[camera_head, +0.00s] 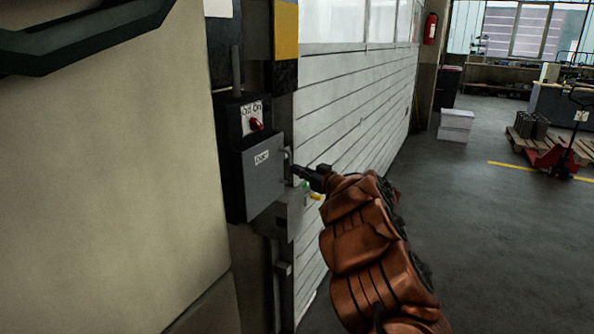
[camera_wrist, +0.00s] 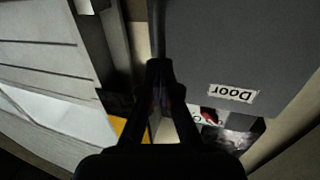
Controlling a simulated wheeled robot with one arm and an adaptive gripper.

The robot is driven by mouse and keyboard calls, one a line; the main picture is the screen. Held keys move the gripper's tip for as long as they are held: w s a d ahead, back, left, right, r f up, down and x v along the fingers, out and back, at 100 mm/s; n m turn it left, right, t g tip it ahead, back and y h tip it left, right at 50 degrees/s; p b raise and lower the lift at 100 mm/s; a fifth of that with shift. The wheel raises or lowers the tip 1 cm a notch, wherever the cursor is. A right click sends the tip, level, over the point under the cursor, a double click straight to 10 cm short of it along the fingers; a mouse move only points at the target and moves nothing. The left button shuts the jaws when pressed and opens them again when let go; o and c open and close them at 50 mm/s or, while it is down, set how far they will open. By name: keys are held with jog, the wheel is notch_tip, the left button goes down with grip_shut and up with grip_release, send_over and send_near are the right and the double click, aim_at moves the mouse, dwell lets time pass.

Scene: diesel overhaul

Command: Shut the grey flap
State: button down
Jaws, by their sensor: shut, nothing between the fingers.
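The grey flap (camera_head: 262,182) has a small white label and covers the lower front of a dark wall box (camera_head: 231,160). I cannot tell whether the flap lies flush or stands slightly ajar. A small handle (camera_head: 287,160) is at its right edge. My gripper (camera_head: 300,171) is shut and empty, right beside the handle; whether it touches is unclear. In the wrist view the flap (camera_wrist: 235,45) appears upside down with its "Door" label, and my closed fingertips (camera_wrist: 160,70) are close beside its edge.
A red knob (camera_head: 256,124) sits above the flap on the box. A large beige panel (camera_head: 110,170) stands close on the left. A white slatted door (camera_head: 350,100) is behind my gripper.

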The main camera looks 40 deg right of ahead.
jog(key=s+d+b, duration=0.2)
jog(key=s+d, duration=0.1)
jog(key=s, duration=0.9)
jog(key=shift+s+d+b, duration=0.3)
